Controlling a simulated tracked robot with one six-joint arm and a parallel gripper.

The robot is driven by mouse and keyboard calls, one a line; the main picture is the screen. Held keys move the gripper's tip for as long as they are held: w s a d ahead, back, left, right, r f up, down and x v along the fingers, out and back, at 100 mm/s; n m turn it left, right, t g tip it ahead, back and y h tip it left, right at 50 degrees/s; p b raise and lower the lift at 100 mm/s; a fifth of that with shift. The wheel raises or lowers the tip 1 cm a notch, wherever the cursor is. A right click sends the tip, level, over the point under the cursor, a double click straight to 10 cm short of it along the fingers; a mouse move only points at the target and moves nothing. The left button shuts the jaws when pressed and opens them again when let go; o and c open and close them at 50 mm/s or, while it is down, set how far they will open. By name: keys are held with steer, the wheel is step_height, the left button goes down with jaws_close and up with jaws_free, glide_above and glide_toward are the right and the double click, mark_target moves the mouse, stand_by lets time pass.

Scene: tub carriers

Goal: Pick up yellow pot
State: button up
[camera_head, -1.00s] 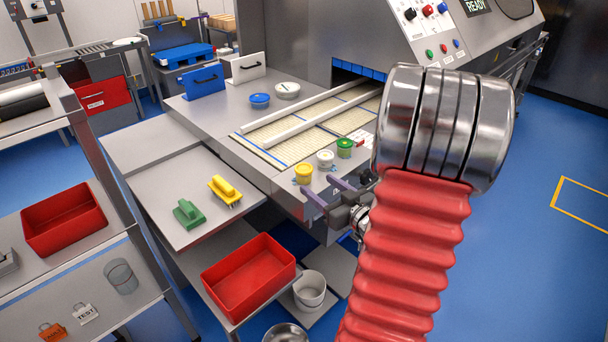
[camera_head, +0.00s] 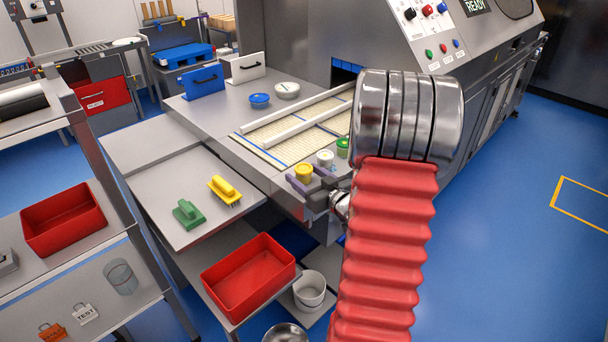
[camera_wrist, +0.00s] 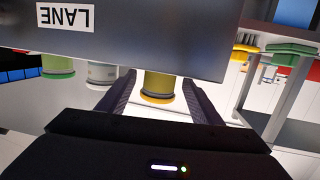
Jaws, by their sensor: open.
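The yellow pot (camera_head: 304,170) stands upright at the front left corner of the machine's infeed table, at the end of a short row of pots. My gripper (camera_head: 305,176) is open, with its two dark fingers pointing at the pot from the front. In the upside-down wrist view, the yellow pot (camera_wrist: 158,86) shows between the fingertips of my gripper (camera_wrist: 158,80), with a finger on each side. Part of the pot is hidden there by the table's edge. I cannot tell whether the fingers touch it.
A white pot (camera_head: 325,158) and a green-lidded pot (camera_head: 342,147) stand close to the right. The table edge with a LANE label (camera_wrist: 65,17) is close to the fingers. Green (camera_head: 188,213) and yellow (camera_head: 225,190) handled tools lie on the left side shelf. A red tub (camera_head: 248,280) sits below.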

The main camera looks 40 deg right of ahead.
mark_target(297, 168)
steer(key=x, duration=0.5)
stand_by(0.5)
steer(key=c, duration=1.2)
steer(key=shift+o, duration=0.2)
steer(key=shift+r, duration=0.1)
step_height(297, 168, up, 10)
